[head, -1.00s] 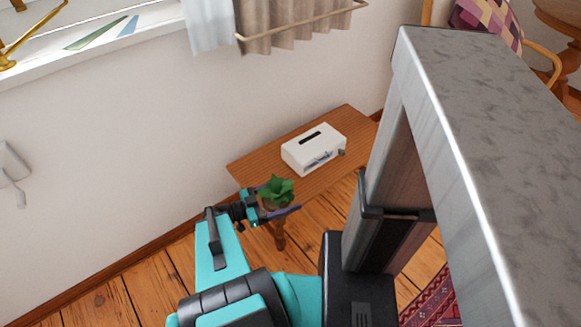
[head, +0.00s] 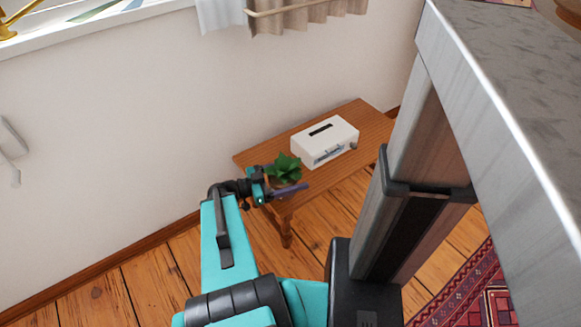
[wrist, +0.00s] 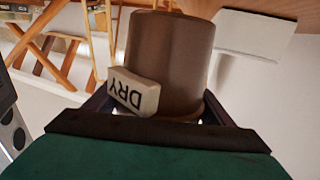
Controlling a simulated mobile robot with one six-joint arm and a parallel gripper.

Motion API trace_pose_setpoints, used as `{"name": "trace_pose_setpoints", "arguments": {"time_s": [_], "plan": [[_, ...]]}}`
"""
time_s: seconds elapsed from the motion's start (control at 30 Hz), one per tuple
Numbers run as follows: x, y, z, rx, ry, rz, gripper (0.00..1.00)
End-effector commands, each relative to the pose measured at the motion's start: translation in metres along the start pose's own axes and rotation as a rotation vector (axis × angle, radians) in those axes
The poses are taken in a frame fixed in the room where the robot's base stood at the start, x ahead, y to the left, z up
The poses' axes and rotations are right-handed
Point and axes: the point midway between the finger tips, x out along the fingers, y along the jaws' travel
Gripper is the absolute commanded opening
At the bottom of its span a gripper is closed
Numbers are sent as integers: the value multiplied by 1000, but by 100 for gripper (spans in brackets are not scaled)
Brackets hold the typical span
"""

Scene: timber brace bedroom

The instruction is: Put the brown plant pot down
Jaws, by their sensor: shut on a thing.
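The brown plant pot (wrist: 172,55) fills the middle of the wrist view, with a pale tag reading "DRY" (wrist: 135,92) at its side. In the head view the pot (head: 284,185) is mostly hidden under its green leaves (head: 284,168). My gripper (head: 278,190) is shut on the pot, at the left front end of the wooden bench (head: 350,175). It also shows in the wrist view (wrist: 160,112) with a dark finger on each side of the pot. I cannot tell whether the pot touches the bench top.
A white box-shaped appliance (head: 325,141) stands on the bench, behind and right of the pot. Bare bench top lies around it. The wall (head: 120,110) is close behind. A patterned red rug (head: 480,290) lies at the lower right.

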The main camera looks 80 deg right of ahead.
Motion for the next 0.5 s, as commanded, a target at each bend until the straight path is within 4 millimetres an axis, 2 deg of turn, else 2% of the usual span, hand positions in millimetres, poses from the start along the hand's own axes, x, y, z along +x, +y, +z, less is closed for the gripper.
{"name": "trace_pose_setpoints", "arguments": {"time_s": [0.5], "plan": [[6, -23, 5, 2, 3, -1, 28]]}}
